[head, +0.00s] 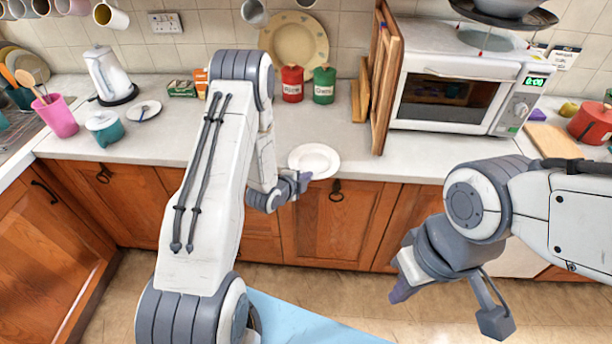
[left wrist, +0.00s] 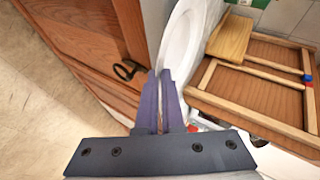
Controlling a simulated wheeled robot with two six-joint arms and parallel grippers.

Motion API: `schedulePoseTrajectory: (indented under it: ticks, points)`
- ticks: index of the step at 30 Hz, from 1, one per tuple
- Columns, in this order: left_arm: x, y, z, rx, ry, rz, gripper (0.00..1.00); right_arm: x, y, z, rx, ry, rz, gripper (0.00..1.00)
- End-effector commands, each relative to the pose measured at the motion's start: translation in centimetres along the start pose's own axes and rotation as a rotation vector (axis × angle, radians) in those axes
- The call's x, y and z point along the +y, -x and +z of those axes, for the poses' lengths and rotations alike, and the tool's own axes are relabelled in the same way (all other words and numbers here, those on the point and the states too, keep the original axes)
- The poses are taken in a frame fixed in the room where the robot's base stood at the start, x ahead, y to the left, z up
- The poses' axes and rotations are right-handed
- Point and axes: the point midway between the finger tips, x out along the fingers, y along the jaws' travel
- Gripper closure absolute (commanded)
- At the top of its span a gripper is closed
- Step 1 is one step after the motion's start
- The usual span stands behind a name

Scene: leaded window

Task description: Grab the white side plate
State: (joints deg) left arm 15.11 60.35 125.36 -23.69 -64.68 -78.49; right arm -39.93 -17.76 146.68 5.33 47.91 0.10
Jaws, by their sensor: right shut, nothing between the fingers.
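The white side plate (head: 314,160) lies at the front edge of the counter, and it also shows in the left wrist view (left wrist: 182,42). My left gripper (head: 304,183) is at the plate's near rim. In the left wrist view its purple fingers (left wrist: 160,76) are almost together, with only a thin gap, and the rim is between their tips. The exact contact is partly hidden by the fingers. My right gripper (head: 400,290) is shut and empty, low in front of the cabinets and well away from the plate.
Red (head: 292,84) and green (head: 324,84) canisters stand behind the plate. A teal pot (head: 104,128) and a kettle (head: 110,75) stand at left.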

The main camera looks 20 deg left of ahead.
Motion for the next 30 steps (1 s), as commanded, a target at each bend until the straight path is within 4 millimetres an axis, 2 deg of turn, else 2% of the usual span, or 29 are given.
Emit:
schedulePoseTrajectory:
  ticks: [8, 12, 23, 26, 30]
  points:
    - [0.1, 0.1, -0.3, 0.002, -0.002, 0.000, 1.00, 0.0, 0.0, 0.0, 0.000, 0.000, 0.000, 1.00]
    - [0.1, 0.1, -0.3, 0.002, -0.002, 0.000, 0.61, 0.0, 0.0, 0.0, 0.000, 0.000, 0.000, 1.00]
    - [0.1, 0.4, -0.2, 0.001, -0.002, 0.000, 0.61, 0.0, -0.2, 0.0, 0.000, 0.000, 0.000, 1.00]
    - [0.2, 1.4, -0.2, 0.000, -0.002, 0.000, 0.61, 0.1, -0.6, 0.0, 0.000, 0.000, 0.000, 1.00]
    - [0.2, 4.0, -0.1, -0.001, -0.001, -0.001, 0.61, 0.1, -1.5, 0.1, 0.000, 0.001, 0.000, 1.00]
